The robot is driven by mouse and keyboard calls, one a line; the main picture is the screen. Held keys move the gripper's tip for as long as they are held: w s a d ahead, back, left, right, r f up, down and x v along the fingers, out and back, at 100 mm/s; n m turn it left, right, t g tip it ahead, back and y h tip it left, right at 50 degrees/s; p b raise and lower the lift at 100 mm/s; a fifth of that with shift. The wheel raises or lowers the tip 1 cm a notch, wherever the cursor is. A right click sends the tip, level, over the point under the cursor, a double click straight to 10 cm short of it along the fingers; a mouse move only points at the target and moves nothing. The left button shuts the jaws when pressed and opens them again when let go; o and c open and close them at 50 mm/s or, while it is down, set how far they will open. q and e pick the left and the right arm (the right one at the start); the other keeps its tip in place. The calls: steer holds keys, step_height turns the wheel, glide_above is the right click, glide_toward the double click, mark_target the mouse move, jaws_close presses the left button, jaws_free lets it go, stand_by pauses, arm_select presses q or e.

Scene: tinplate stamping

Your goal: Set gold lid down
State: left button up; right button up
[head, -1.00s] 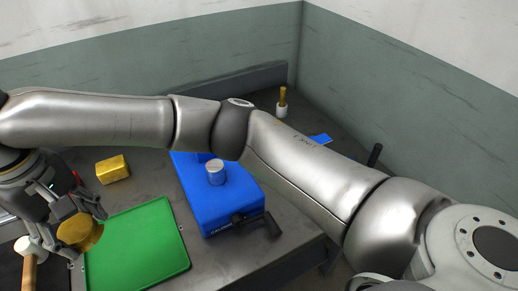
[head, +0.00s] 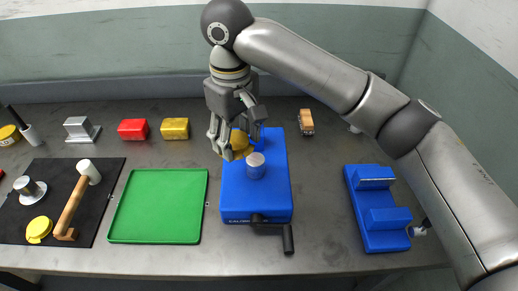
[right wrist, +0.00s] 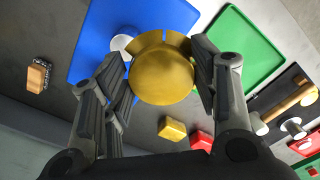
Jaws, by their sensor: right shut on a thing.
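The gold lid (head: 239,141) is in my right gripper (head: 238,147), whose fingers are shut around it. In the head view it appears over the back part of the blue fixture (head: 235,205), behind and slightly left of the silver cylinder (head: 256,166) on that fixture. In the right wrist view the round gold lid (right wrist: 162,76) sits between the two fingers of the gripper (right wrist: 160,62) and partly hides the cylinder (right wrist: 122,43). The lid looks raised, but its exact height is unclear. My left gripper is out of view.
An empty green tray (head: 158,205) lies left of the fixture, whose crank handle (head: 288,238) sticks out in front. Red (head: 133,130) and gold (head: 175,129) blocks stand behind the tray. A mallet (head: 75,200) lies on a black mat. A blue stand (head: 378,210) is at right.

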mark_target(258, 161)
steer(key=w+d+f, duration=0.2)
steer(key=d+f, duration=0.1)
steer(key=shift+w+f+p, duration=0.3)
steer(key=shift+w+p, duration=0.05)
steer(key=shift+w, duration=0.05)
steer(key=shift+w+d+f, duration=0.15)
steer(key=shift+w+f, duration=0.1)
steer(key=shift+f, duration=0.2)
steer(key=f, duration=0.1)
steer(key=f+p, duration=0.1)
steer(key=f, duration=0.1)
steer(key=w+d+f+p, duration=0.1)
steer(key=shift+d+f, duration=0.1)
steer(key=shift+f, duration=0.3)
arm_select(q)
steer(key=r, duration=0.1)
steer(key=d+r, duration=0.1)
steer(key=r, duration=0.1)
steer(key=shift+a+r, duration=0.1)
arm_select(e)
steer(key=shift+f, duration=0.15)
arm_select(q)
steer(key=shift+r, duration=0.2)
arm_select(e)
steer(key=shift+f, duration=0.35)
steer(key=shift+f, duration=0.1)
